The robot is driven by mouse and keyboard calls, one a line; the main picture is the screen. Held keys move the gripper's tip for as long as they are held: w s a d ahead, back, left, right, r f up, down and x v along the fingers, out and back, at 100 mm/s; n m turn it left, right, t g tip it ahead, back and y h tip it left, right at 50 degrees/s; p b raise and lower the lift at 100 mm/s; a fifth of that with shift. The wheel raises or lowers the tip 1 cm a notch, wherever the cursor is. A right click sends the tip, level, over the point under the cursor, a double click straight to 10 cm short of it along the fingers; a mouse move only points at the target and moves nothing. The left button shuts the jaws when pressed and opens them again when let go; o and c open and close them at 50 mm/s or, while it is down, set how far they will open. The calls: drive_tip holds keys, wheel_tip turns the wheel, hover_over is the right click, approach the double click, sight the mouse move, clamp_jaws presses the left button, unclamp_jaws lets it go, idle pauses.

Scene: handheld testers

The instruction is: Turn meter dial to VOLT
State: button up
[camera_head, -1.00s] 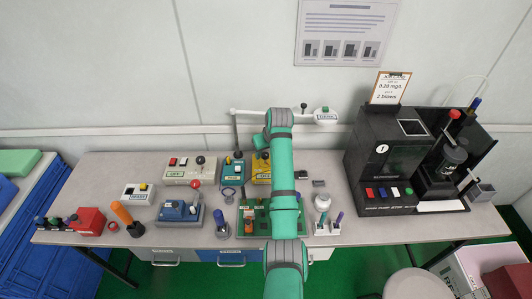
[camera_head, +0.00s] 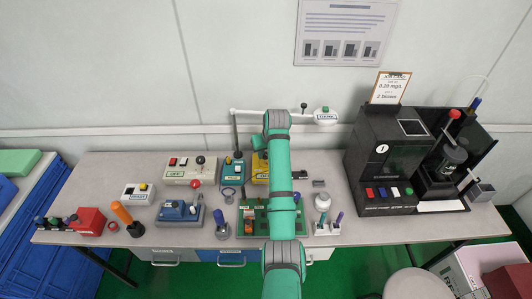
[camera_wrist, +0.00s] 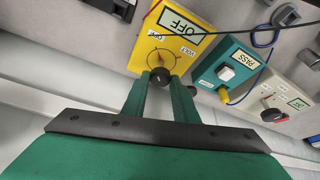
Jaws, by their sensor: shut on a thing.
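The yellow meter (camera_wrist: 178,28) has a display reading OFF in the wrist view, with labels that look like OFF and VOLT near its dial. Its black dial knob (camera_wrist: 160,76) is between the fingertips of my gripper (camera_wrist: 161,82), which is shut on it. In the head view the yellow meter (camera_head: 260,170) stands at the back middle of the table, partly hidden by my arm. The fingertips and dial are hidden there.
A teal tester (camera_wrist: 228,65) showing PASS stands close beside the meter, with a blue cable near it. A beige tester (camera_wrist: 295,98) is beyond it. A black machine (camera_head: 385,165) fills the table's right side. Bare table (camera_head: 110,168) lies at the left back.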

drive_tip(key=m+h, duration=0.1)
drive_tip(key=m, duration=0.3)
drive_tip(key=shift+a+m+h, duration=0.4)
drive_tip(key=m, duration=0.2)
drive_tip(key=m+h, duration=0.1)
drive_tip(key=m, duration=0.1)
drive_tip(key=shift+a+m+h, duration=0.2)
drive_tip(key=shift+m+h, duration=0.1)
drive_tip(key=m+g+h, duration=0.1)
drive_tip(key=m, duration=0.2)
drive_tip(key=shift+a+m, duration=0.1)
drive_tip(key=shift+m, duration=0.2)
drive_tip(key=shift+w+m+g+h, duration=0.1)
drive_tip(key=shift+m+g+h, duration=0.25)
drive_tip(key=shift+m, duration=0.7)
drive_tip(key=shift+w+m+g+h, duration=0.15)
drive_tip(key=shift+m+g, duration=0.4)
drive_tip(key=shift+m, duration=0.5)
drive_tip(key=o, duration=1)
drive_tip(key=shift+r, duration=0.15)
drive_tip(key=v, duration=1)
drive_tip(key=shift+a+r, duration=0.2)
drive_tip(key=shift+a, duration=0.05)
